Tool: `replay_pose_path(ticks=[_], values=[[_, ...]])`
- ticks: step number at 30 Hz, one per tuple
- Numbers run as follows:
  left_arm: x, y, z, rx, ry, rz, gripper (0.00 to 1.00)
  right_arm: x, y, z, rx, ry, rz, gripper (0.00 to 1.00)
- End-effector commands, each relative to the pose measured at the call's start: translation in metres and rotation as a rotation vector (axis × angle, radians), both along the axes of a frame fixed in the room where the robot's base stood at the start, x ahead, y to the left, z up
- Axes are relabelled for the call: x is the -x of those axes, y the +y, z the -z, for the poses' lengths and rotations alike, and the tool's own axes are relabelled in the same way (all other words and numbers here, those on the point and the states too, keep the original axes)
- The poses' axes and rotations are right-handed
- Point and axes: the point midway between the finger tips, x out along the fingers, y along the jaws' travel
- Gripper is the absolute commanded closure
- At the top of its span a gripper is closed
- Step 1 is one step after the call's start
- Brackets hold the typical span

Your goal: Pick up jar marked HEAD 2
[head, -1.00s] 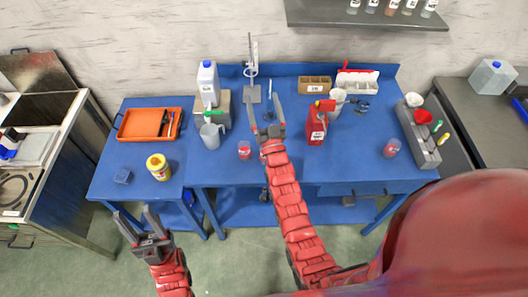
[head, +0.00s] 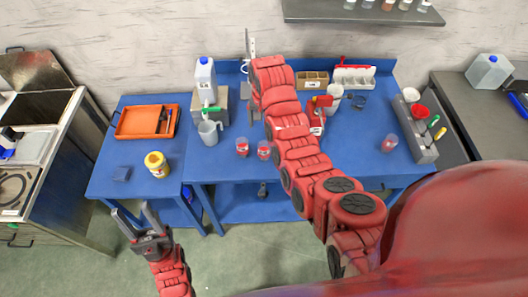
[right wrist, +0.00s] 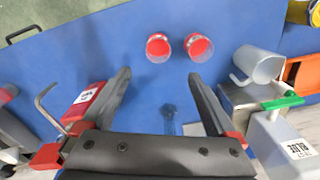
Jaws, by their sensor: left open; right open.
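Two small clear jars with red contents or lids stand side by side on the blue table: a left jar (head: 242,147) and a right jar (head: 264,149). A third similar jar (head: 389,143) stands further right. No HEAD 2 marking is readable on them. In the right wrist view the close pair shows as one jar (right wrist: 158,47) and another jar (right wrist: 198,47), beyond my open, empty right gripper (right wrist: 158,77). In the head view my right arm hides most of that gripper. My left gripper (head: 134,212) is open and empty in front of the table, low left.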

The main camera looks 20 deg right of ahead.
Motion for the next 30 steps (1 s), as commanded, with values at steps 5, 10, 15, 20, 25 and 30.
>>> replay_pose_path(ticks=[5,10,15,20,25,30], values=[[0.0,0.0,0.02,0.0,0.0,0.0,0.5,0.006,-0.001,0.018,0.002,0.03,0.008,0.07],[0.0,0.0,0.054,0.0,0.0,0.0,0.5,0.005,-0.001,0.054,0.002,0.026,0.006,0.07],[0.0,0.0,0.085,0.0,0.0,0.0,0.5,0.005,-0.001,0.085,0.002,0.023,0.006,0.07],[0.0,0.0,0.099,0.0,0.0,0.0,0.5,0.005,-0.001,0.104,0.001,0.024,0.006,0.07],[0.0,0.0,0.095,0.0,0.0,0.0,0.5,0.005,-0.001,0.117,0.001,0.026,0.005,0.07],[0.0,0.0,0.084,0.0,-0.001,0.0,0.5,0.005,0.0,0.123,0.001,0.024,0.005,0.07]])
